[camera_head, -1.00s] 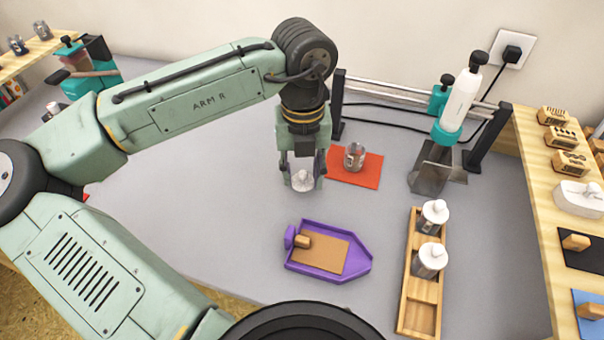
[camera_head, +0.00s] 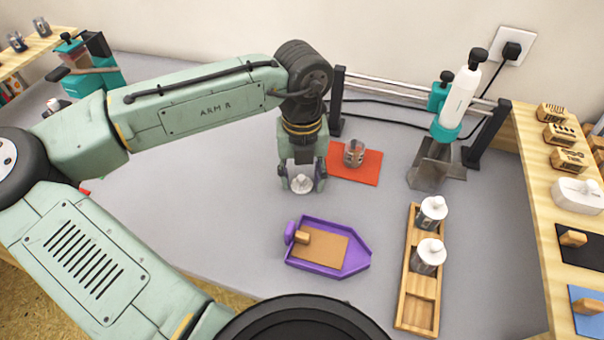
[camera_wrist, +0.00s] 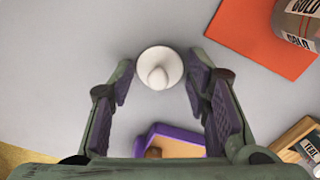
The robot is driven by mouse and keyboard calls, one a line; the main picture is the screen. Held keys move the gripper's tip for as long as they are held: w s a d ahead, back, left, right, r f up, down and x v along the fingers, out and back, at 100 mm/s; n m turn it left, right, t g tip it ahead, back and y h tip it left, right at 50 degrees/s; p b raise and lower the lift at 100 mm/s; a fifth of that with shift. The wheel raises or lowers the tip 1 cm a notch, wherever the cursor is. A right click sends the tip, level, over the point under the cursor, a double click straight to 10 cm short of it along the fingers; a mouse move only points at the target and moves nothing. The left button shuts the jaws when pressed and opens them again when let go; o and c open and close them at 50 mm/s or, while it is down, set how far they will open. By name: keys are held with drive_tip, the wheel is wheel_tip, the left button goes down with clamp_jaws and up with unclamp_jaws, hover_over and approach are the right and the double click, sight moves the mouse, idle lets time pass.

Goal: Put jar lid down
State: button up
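The jar lid is a small white disc with a knob on top (camera_head: 301,185). It lies knob up on the grey table, left of the red mat. In the wrist view the lid (camera_wrist: 160,68) sits between my fingertips, with a gap showing on each side. My gripper (camera_head: 302,183) points down over the lid with its fingers spread. In the wrist view my gripper (camera_wrist: 160,80) is open and holds nothing. An open jar (camera_head: 354,153) labelled GOLD stands on the red mat (camera_head: 368,175).
A purple tray (camera_head: 358,263) lies in front of my gripper. A wooden rack (camera_head: 419,312) with two lidded jars stands to the right. A metal holder (camera_head: 434,167) and a white bottle (camera_head: 462,97) are at the back right. The table left of the purple tray is clear.

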sight(302, 177)
drive_tip(key=shift+o, duration=0.9)
wheel_tip(302, 177, up, 12)
drive_tip(key=shift+r, duration=0.2)
